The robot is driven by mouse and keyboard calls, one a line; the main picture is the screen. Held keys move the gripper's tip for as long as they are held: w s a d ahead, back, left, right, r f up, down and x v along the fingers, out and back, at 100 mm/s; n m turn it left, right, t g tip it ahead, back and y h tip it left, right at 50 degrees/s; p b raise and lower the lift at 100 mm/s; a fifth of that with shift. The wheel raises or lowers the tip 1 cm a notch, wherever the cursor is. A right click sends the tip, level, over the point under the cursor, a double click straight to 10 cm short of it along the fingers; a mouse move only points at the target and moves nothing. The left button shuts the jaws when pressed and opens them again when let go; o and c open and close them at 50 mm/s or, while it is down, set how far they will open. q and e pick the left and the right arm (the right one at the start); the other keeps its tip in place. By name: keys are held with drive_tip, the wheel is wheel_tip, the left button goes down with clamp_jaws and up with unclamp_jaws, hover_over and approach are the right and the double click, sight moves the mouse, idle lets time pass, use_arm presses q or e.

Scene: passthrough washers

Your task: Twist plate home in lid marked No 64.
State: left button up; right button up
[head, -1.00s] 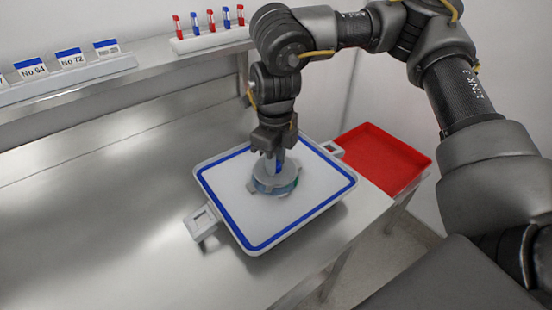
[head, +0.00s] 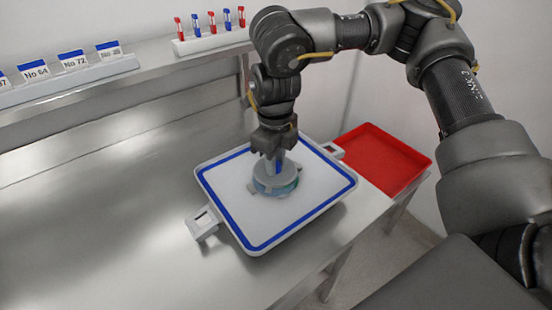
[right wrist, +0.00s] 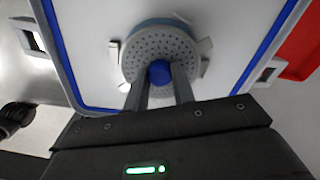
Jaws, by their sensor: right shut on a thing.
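A grey perforated round plate (right wrist: 160,52) with a blue knob (right wrist: 159,72) sits on a round blue-green lid (head: 290,189) in the white tray. Pale lugs (right wrist: 205,45) stick out around the rim. My right gripper (head: 275,155) comes down from above with its two fingers shut on the knob. The plate looks level and on the lid; whether it is fully seated I cannot tell. No number shows on the lid itself. A "No 64" card (head: 35,71) stands on the shelf. My left gripper does not show.
The white tray (head: 325,205) has a blue border and side handles (head: 203,222). A red bin (head: 385,160) is right of it, by the bench edge. A rack of red and blue pen-like items (head: 212,40) is on the shelf. The steel bench (head: 90,230) is clear on the left.

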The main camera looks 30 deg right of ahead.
drive_tip(key=shift+f, duration=0.2)
drive_tip(key=shift+f+b, duration=0.35)
drive_tip(key=shift+f, duration=0.2)
drive_tip(key=shift+f, duration=0.55)
idle(0.7)
drive_tip(key=m+p, duration=0.1)
drive_tip(key=m, duration=0.3)
drive_tip(key=shift+r, duration=0.1)
drive_tip(key=shift+m+p, duration=0.95)
drive_tip(key=shift+m, duration=1.45)
